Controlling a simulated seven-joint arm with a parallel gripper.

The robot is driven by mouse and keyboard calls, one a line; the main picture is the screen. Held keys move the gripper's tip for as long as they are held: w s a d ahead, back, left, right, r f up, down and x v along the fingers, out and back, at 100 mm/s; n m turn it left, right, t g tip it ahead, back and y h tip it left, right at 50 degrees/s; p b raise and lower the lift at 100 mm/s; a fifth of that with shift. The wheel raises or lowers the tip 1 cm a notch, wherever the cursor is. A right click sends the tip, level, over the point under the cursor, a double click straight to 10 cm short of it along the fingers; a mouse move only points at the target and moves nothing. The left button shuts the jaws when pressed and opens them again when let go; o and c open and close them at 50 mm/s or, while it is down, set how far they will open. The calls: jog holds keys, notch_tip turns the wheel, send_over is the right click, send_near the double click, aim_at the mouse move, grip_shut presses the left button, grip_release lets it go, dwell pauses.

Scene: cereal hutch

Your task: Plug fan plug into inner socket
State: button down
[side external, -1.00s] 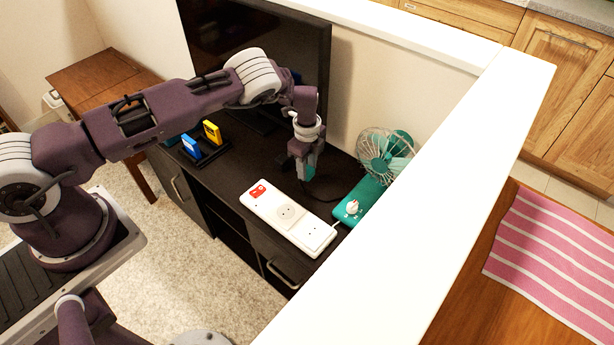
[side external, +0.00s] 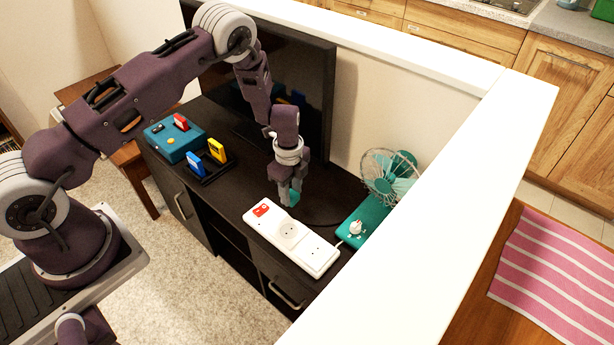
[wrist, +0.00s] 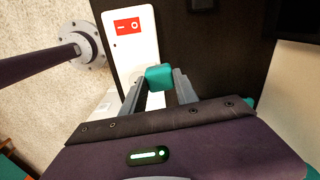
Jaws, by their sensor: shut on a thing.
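My gripper (side external: 290,192) is shut on the teal fan plug (side external: 294,198), just behind the white power strip. In the wrist view the plug (wrist: 159,77) sits between the fingertips, in front of the strip. The white power strip (side external: 318,262) lies on the dark cabinet with a red switch (side external: 261,210) at its left end. Its inner socket (side external: 289,232) is nearest the switch, and another socket (side external: 314,252) is toward the right end. The plug's prongs are not visible.
A teal fan (side external: 388,178) with a teal base (side external: 368,222) stands right of the strip. A black screen (side external: 310,90) rises behind. A teal box (side external: 172,141) and a black holder (side external: 212,170) with blue and yellow pieces stand left. A white wall (side external: 430,230) borders the right.

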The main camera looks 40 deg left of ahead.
jog(key=s+d+r+m, duration=0.1)
jog(key=s+d, duration=0.2)
jog(key=s, duration=0.2)
jog(key=shift+d+r, duration=0.2)
jog(key=shift+d, duration=0.05)
jog(key=shift+f, duration=2.95)
jog(key=shift+f, duration=0.5)
jog(key=c, duration=0.9)
grip_release()
jog(key=shift+o, duration=0.2)
notch_tip(320, 180, up, 7)
jog(key=shift+w, duration=0.1)
